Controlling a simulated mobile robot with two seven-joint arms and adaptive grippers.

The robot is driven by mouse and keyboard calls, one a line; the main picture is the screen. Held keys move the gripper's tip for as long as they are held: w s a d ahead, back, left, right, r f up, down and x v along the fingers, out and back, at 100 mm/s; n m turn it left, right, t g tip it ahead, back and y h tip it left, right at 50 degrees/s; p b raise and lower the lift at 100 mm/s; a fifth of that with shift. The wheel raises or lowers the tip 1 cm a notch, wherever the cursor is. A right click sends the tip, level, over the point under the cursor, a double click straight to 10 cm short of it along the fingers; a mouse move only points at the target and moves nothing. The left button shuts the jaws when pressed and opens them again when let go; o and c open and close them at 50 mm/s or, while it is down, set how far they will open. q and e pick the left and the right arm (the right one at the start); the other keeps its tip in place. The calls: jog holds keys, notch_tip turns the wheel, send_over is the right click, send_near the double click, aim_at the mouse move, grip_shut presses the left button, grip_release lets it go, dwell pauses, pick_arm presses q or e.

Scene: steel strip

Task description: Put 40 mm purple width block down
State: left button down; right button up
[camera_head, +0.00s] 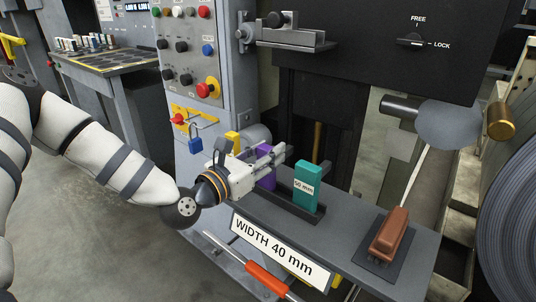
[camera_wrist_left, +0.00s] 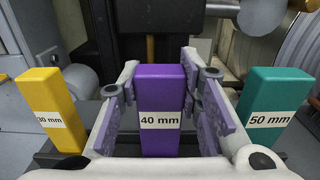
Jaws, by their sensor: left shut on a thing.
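The purple block (camera_head: 266,180) labelled 40 mm is between the fingers of my left gripper (camera_head: 274,161), over the dark tray on the grey shelf. In the left wrist view the purple block (camera_wrist_left: 160,85) stands upright between the two fingers, its label facing the camera. My left gripper is shut on it. Its lower end is hidden, so I cannot tell whether it rests in the tray. My right gripper is not in view.
The teal 50 mm block (camera_head: 306,186) stands to the right in the dark tray (camera_head: 312,217). The yellow 30 mm block (camera_wrist_left: 52,105) is to the left. A red-brown handled tool (camera_head: 391,233) lies further right on the shelf (camera_head: 345,238). A control panel (camera_head: 188,55) rises behind.

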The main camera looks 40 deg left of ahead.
pick_arm(q)
jog(key=shift+f, duration=0.15)
jog(key=c, duration=1.2)
grip_release()
jog(key=shift+o, duration=0.2)
